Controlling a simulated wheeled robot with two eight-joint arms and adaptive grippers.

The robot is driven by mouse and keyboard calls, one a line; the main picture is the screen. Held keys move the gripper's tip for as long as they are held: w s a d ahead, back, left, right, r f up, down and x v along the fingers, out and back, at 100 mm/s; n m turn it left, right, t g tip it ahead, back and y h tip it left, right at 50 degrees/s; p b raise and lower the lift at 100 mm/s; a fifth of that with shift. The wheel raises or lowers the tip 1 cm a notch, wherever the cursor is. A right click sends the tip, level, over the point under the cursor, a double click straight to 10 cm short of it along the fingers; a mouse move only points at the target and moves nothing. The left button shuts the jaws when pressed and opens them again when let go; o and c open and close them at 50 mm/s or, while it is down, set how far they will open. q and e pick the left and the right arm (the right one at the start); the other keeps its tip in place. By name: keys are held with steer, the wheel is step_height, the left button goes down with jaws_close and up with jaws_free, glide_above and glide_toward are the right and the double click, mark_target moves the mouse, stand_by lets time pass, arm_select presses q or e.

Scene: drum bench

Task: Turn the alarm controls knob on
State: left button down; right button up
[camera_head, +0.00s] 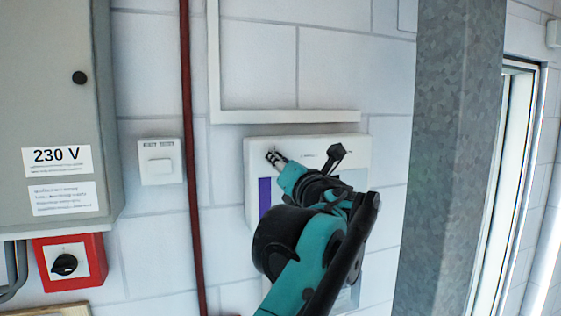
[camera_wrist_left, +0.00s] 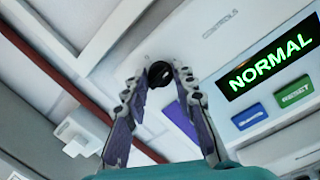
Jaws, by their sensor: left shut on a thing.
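The white alarm control panel (camera_head: 350,145) hangs on the wall, partly hidden by my left arm. In the left wrist view the panel (camera_wrist_left: 215,55) carries the word CONTROLS and a small round black knob (camera_wrist_left: 159,73). My left gripper (camera_head: 276,158) is at the panel's upper left corner. In the left wrist view its two fingers (camera_wrist_left: 158,80) are on either side of the knob, shut on it. A lit display (camera_wrist_left: 270,65) reads NORMAL in green. The knob's pointer direction cannot be made out. My right gripper is not in view.
A blue button (camera_wrist_left: 249,117) and a green RESET button (camera_wrist_left: 295,95) sit under the display. A red pipe (camera_head: 190,150), a white wall switch (camera_head: 160,162), a grey 230 V cabinet (camera_head: 50,100) and a red switch box (camera_head: 88,270) are left. A metal column (camera_head: 445,150) stands right.

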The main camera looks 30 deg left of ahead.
arm_select(q)
steer(key=shift+f+m, duration=0.1)
steer(key=shift+m, duration=0.4)
steer(key=c, duration=1.2)
jaws_free()
steer(key=shift+d, duration=0.1)
steer(key=v, duration=1.2)
steer(key=shift+s, duration=0.1)
